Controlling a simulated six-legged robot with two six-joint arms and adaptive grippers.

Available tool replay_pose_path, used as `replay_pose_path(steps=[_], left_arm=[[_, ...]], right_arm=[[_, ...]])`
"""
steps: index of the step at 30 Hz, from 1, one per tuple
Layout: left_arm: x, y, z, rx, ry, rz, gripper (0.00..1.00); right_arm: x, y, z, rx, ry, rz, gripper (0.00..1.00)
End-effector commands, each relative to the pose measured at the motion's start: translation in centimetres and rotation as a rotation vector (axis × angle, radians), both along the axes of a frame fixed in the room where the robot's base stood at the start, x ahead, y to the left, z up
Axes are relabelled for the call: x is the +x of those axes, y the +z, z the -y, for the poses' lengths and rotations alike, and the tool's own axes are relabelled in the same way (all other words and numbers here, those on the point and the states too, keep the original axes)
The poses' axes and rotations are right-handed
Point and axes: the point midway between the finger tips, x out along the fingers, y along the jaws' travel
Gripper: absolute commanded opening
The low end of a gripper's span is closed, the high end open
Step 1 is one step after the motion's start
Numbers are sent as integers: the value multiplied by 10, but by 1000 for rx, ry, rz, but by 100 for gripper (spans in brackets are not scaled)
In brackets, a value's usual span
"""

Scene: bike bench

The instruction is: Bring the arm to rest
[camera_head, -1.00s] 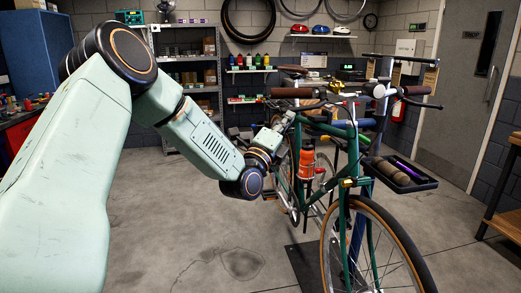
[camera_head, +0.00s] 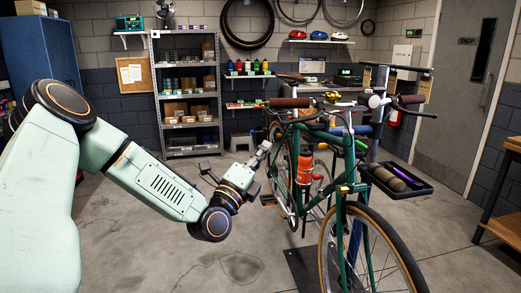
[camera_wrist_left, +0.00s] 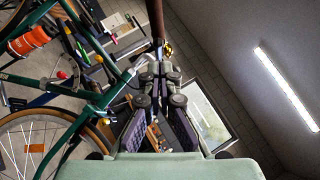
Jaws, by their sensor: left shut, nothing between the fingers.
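My left arm comes in from the left in the head view. Its left gripper (camera_head: 262,152) is shut and empty, in the air to the left of the green bicycle (camera_head: 344,200) and apart from it. In the left wrist view the left gripper (camera_wrist_left: 160,75) shows with its fingers together and nothing between them. The bicycle frame (camera_wrist_left: 70,87) shows at the left of that view, with the orange bottle (camera_wrist_left: 33,40) on it. The orange bottle (camera_head: 305,168) also shows on the frame in the head view. My right gripper is not in view.
A black tray (camera_head: 400,186) with a tan roll and a purple item is at the bicycle's right. A metal shelf (camera_head: 187,85) stands at the back. A wooden bench (camera_head: 505,215) is at the right edge. The concrete floor left of the bicycle is clear.

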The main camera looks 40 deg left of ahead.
Motion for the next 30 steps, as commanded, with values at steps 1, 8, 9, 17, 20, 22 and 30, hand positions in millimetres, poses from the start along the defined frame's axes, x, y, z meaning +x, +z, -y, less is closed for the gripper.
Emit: replay_pose_path(steps=[1,8,9,17,20,22,30], left_arm=[[-3,0,-1,-2,2,0,0],[-9,-2,1,0,0,1,0],[-9,-3,1,0,0,1,0],[-9,-3,1,1,0,1,0],[-9,-3,1,1,0,1,0],[-9,-3,0,1,0,1,0],[-7,-8,2,-182,-80,0,0]], right_arm=[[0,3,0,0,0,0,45],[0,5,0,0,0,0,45],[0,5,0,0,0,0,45],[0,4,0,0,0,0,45],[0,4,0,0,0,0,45],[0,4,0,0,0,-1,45],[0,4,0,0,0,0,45]])
